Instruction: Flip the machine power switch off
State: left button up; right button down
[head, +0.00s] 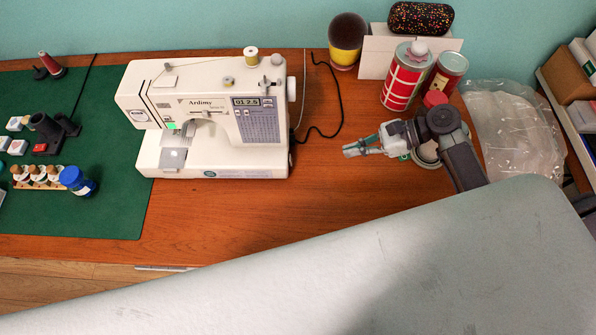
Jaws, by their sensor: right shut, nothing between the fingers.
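The white sewing machine (212,115) stands upright on the wooden table, left of centre, with its handwheel on its right end. Its small display is lit and reads about "01 2.5", and a green glow shows near the needle. The power switch cannot be made out; the lower right side, where the black cord comes out, is seen only edge-on. My right gripper (347,152) is shut and empty, to the right of the machine and apart from it, with its fingers pointing left toward the machine's lower right side. My left gripper is not in view.
A green cutting mat (110,215) with spools and small bottles lies at left. A pale grey surface (330,270) fills the foreground.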

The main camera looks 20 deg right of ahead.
aim_at(303, 168)
jog(key=shift+s+d+f+y+b, duration=0.1)
jog(key=shift+d+f+y+b, duration=0.35)
jog(key=shift+b, duration=0.4)
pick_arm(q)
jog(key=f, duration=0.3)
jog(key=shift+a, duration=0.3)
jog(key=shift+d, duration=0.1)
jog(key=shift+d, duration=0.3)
pick_arm(e)
jog(key=x, duration=0.4)
jog(key=p+x, duration=0.1)
jog(key=x, duration=0.4)
jog(key=r+x, duration=0.1)
jog(key=x, duration=0.3)
jog(key=shift+w+a+f, duration=0.15)
jog(key=shift+w+a, duration=0.05)
jog(key=shift+a, duration=0.3)
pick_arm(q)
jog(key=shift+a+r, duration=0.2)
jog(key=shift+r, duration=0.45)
pick_arm(e)
jog(key=shift+a, duration=0.1)
